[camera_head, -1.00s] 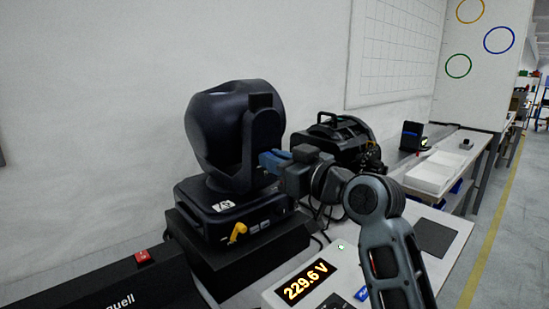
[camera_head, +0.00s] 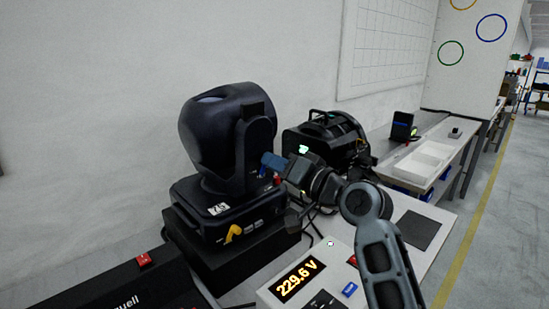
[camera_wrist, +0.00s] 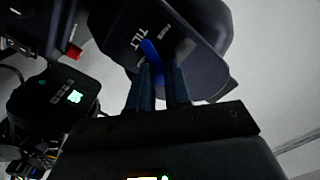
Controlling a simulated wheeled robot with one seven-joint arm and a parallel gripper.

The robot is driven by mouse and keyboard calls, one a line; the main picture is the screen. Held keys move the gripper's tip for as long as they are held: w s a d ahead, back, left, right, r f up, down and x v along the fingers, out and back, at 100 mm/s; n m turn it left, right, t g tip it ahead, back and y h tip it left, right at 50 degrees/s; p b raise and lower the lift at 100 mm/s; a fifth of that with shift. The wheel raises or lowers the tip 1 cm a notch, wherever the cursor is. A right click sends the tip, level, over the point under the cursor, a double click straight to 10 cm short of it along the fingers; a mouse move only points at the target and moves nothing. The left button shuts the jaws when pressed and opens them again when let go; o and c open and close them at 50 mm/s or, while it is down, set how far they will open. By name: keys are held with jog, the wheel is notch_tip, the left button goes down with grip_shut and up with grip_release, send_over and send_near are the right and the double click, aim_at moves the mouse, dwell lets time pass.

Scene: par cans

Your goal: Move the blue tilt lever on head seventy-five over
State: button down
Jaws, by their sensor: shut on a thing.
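The moving head (camera_head: 212,140) with a dark rounded body stands on its base at the left in the head view; its label (camera_head: 218,209) is tilted and hard to read. The blue tilt lever (camera_wrist: 150,50) shows beside the word TILT on the dark yoke side in the wrist view. My gripper (camera_wrist: 160,72) is shut on the lever, with the lever's upper part showing beyond the fingers. In the head view my gripper (camera_head: 268,163) reaches the right side of the yoke, where the lever cannot be told apart from the fingers.
A black par can (camera_head: 330,140) stands close behind my wrist. A red knob (camera_wrist: 73,50) is near the fingers. A yellow lever (camera_head: 233,233) is on the head's base. A voltage display (camera_head: 299,280) and a black case (camera_head: 110,288) are in front.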

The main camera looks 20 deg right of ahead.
jog(key=shift+w+m, duration=0.1)
jog(key=shift+m, duration=0.4)
jog(key=shift+d, duration=0.1)
jog(key=c, duration=1.1)
grip_release()
jog(key=shift+o, duration=0.2)
jog(key=v, duration=0.7)
jog(key=shift+s+d+b, duration=0.15)
jog(key=shift+s+b, duration=0.2)
jog(key=shift+b, duration=0.05)
jog(key=shift+s, duration=0.1)
